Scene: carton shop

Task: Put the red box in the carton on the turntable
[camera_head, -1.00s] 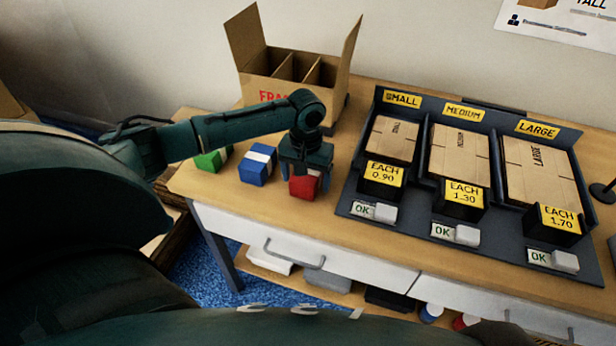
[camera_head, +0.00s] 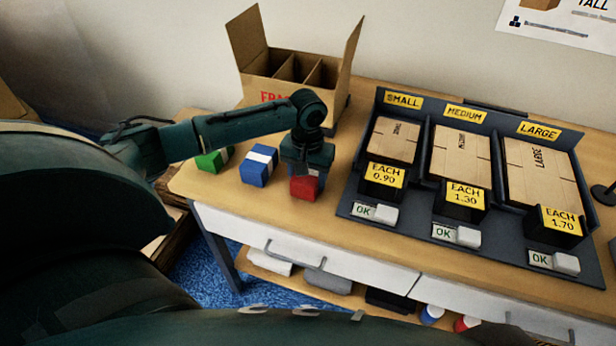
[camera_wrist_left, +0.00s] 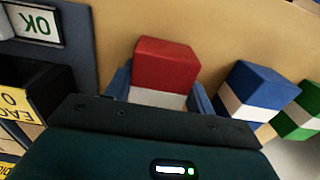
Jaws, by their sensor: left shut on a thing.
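The red box (camera_head: 304,187), red with a white band, is at the front of the wooden table, below my left gripper (camera_head: 306,172). In the left wrist view the red box (camera_wrist_left: 166,66) sits between the two blue fingers, and the gripper is shut on it. I cannot tell whether it touches the tabletop. The open carton (camera_head: 278,92), with dividers inside and flaps up, stands at the back of the table. The turntable under it cannot be made out. My right gripper is not in view.
A blue box (camera_head: 257,166) and a green box (camera_head: 211,160) stand left of the red one. A dark rack (camera_head: 347,208) with small, medium and large flat cartons fills the table to the right. Bare tabletop lies before the open carton.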

